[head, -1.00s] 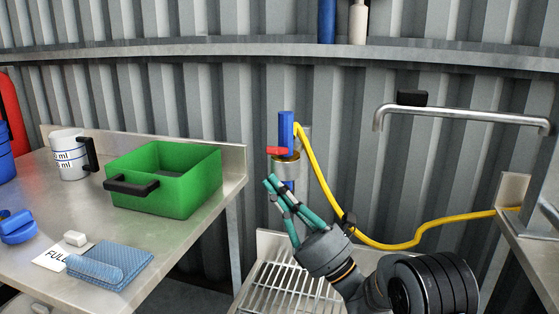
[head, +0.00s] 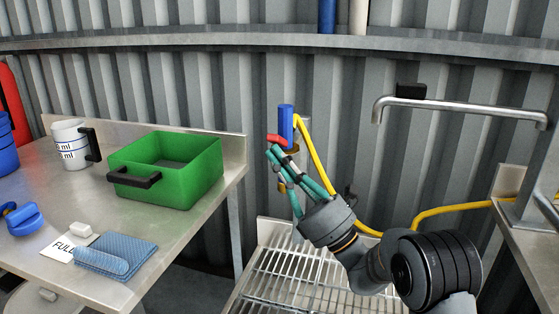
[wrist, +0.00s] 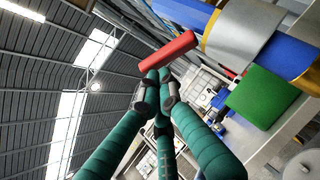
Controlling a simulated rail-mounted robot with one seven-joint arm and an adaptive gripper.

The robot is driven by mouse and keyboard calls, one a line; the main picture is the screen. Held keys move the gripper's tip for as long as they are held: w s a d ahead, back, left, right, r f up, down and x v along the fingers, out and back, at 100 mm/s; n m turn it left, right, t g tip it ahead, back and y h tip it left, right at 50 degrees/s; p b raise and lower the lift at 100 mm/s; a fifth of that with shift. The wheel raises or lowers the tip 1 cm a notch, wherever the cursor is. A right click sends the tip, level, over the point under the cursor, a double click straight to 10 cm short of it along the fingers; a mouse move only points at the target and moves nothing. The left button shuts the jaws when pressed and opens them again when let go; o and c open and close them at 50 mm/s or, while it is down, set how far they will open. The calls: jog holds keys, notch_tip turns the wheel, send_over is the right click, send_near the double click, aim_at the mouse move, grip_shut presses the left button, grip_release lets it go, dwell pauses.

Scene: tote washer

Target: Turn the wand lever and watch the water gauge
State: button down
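The wand is an upright blue cylinder (head: 286,122) with a yellow hose (head: 317,157) at its top, in front of the corrugated wall. Its short red lever (head: 277,140) sticks out to the left and looks slightly tilted. In the wrist view the red lever (wrist: 167,52) crosses just beyond my fingertips, beside the blue and silver wand body (wrist: 245,32). My gripper (head: 272,152) has its teal fingers drawn together with nothing between them. Its tips (wrist: 158,84) are at the lever's near end; I cannot tell if they touch. I cannot make out a water gauge.
A metal rack (head: 290,275) lies below my arm. The left bench holds a green tote (head: 165,185), a white jug (head: 70,145), a blue cloth (head: 115,257) and a FULL card (head: 62,247).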

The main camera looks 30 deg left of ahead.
jog(key=shift+f, duration=0.2)
